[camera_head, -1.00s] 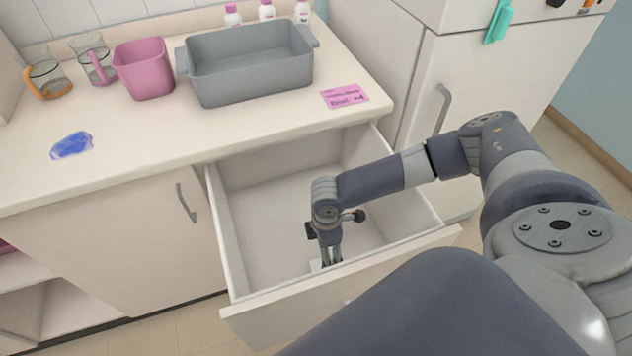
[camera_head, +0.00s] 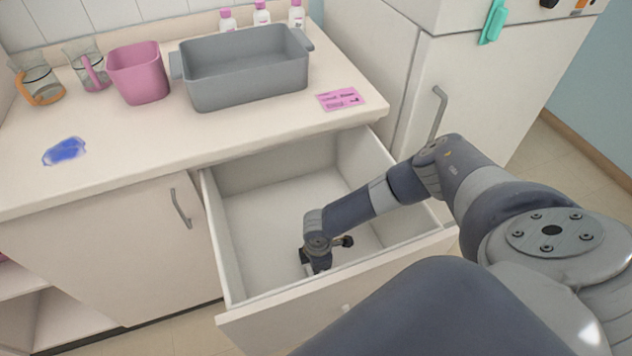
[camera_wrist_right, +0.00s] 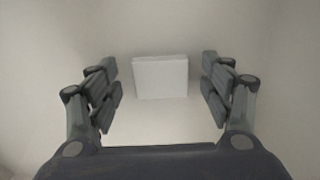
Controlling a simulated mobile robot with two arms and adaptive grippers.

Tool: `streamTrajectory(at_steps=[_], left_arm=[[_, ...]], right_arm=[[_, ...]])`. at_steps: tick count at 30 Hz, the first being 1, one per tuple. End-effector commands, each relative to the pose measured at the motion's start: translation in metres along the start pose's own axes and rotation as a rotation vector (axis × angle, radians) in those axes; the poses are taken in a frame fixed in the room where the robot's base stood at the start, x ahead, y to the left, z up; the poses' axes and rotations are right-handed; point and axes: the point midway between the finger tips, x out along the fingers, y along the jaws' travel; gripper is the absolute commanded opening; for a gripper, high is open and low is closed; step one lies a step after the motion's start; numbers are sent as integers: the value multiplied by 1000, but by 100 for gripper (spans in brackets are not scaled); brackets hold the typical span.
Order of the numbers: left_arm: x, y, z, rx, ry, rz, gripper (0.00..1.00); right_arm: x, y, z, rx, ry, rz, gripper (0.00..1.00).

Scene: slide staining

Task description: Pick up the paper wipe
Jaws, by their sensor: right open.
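The paper wipe (camera_wrist_right: 161,77) is a small white, roughly square pad on the drawer floor. In the right wrist view it lies between and a little beyond the two open fingers of my right gripper (camera_wrist_right: 161,90), with a gap on each side. Nothing is held. In the head view my right gripper (camera_head: 319,268) points down inside the open drawer, near its front wall. My left gripper is not in view.
The open drawer (camera_head: 270,215) has raised walls around my right gripper.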

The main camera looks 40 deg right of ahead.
Motion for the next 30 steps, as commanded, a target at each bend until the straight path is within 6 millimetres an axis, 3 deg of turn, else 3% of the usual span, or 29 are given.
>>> streamTrajectory(at_steps=[7, 15, 26, 30], left_arm=[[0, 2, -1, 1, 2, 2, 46], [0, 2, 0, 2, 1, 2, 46], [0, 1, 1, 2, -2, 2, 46], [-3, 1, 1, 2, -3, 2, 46]], right_arm=[[2, 0, 0, 0, 0, 0, 73], [1, 0, 0, 0, 0, 0, 42], [0, 0, 0, 0, 0, 0, 42], [-12, 0, 0, 0, 1, 0, 42]])
